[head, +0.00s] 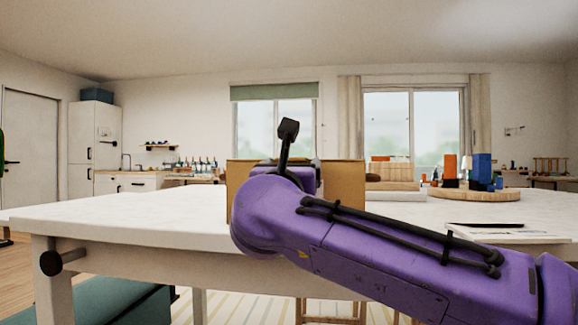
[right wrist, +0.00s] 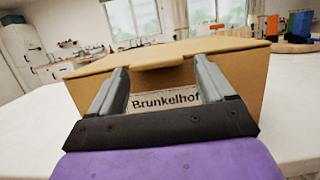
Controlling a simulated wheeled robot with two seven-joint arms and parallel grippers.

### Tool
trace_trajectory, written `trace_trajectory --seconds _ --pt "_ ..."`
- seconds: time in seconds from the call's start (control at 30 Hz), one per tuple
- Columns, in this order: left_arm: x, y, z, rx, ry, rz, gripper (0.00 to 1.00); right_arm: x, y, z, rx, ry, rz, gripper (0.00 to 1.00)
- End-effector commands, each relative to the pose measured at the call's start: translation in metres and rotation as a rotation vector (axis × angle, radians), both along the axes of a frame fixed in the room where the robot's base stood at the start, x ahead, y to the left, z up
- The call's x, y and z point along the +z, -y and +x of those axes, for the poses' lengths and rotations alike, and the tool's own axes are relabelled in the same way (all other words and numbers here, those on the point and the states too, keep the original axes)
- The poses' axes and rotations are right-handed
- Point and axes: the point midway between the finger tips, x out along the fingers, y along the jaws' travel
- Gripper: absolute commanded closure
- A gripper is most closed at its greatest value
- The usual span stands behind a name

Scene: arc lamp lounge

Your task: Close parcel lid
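The parcel is a brown cardboard box on the white table (head: 130,215). In the head view the parcel (head: 346,185) is partly hidden behind my purple right arm. In the right wrist view the parcel (right wrist: 245,85) fills the middle, with a label reading "Brunkelhof" on its front. Its lid (right wrist: 110,62) lies across the top, with a tab at the front edge; I cannot tell whether it is fully down. My right gripper (right wrist: 166,78) is open and empty, its fingers spread in front of the box below the tab. Contact is unclear. My left gripper is not in view.
A round wooden board (head: 475,194) with orange and blue items stands on the table to the right. A dark flat item (head: 500,226) lies nearer the right edge. The table's left part is clear. A teal bench (head: 110,303) stands low at the left.

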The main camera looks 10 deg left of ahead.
Motion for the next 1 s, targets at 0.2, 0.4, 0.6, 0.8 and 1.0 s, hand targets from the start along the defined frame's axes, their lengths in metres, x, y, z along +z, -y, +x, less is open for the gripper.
trace_trajectory --seconds 0.2,0.4,0.6,0.8,1.0 --pt "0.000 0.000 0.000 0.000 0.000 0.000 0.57 0.002 -0.002 -0.001 0.004 0.004 0.000 0.11" --pt "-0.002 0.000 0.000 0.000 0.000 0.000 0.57 -0.001 -0.003 -0.014 0.007 0.008 -0.002 0.11" --pt "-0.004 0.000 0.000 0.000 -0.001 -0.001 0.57 -0.013 -0.004 -0.060 0.006 0.009 -0.004 0.11" --pt "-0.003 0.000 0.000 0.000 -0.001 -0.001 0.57 -0.023 -0.006 -0.095 0.004 0.006 -0.001 0.11" --pt "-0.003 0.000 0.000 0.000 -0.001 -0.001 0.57 -0.027 -0.006 -0.103 0.002 0.004 0.000 0.11"
